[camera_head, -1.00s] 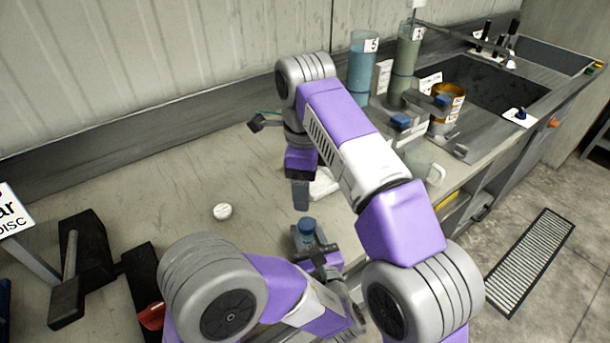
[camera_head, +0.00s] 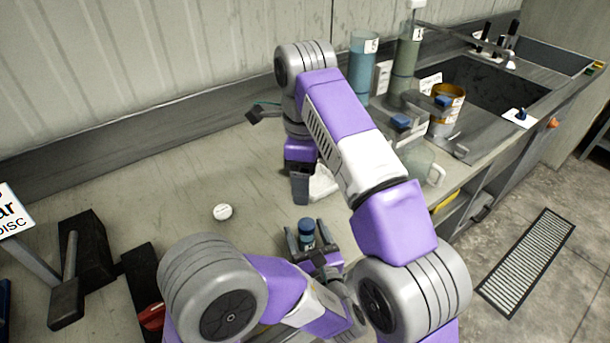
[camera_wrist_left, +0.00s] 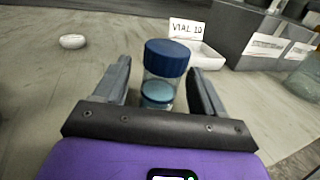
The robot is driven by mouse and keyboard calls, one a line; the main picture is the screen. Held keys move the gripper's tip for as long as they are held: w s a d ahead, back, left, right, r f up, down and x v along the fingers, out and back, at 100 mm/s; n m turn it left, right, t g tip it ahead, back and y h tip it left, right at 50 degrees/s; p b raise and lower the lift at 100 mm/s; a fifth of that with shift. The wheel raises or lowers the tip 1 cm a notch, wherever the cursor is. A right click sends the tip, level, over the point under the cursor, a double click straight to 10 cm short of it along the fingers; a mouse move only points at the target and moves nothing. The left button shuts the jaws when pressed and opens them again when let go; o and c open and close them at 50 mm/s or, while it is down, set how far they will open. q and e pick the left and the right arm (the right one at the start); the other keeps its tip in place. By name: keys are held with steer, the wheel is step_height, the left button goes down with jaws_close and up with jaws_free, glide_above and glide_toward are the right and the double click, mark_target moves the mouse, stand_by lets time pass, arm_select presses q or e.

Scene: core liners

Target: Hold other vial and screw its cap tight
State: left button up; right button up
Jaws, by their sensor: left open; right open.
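A clear vial with a blue cap (camera_head: 306,227) stands upright on the bench. In the left wrist view the capped vial (camera_wrist_left: 164,72) holds a pale blue liquid low down. My left gripper (camera_head: 307,233) is open, with one finger on each side of the vial and a visible gap to each. The left fingers also show in the left wrist view (camera_wrist_left: 160,85). My right gripper (camera_head: 300,190) hangs above the bench behind the vial, apart from it; its fingertips are partly seen edge-on. Whether the cap is tight cannot be seen.
A round white piece (camera_head: 222,212) lies on the bench to the left. A white tray with a "VIAL ID" card (camera_wrist_left: 187,28) stands behind the vial. Blue-capped holders, tall cylinders (camera_head: 361,62) and a sink are at the right. Black stands (camera_head: 85,255) are at the left.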

mark_target(309, 241)
arm_select(q)
steer(key=p+v, duration=0.1)
steer(key=v, duration=0.6)
steer(key=shift+r, duration=0.1)
steer(key=shift+s, duration=0.25)
steer(key=shift+d, duration=0.1)
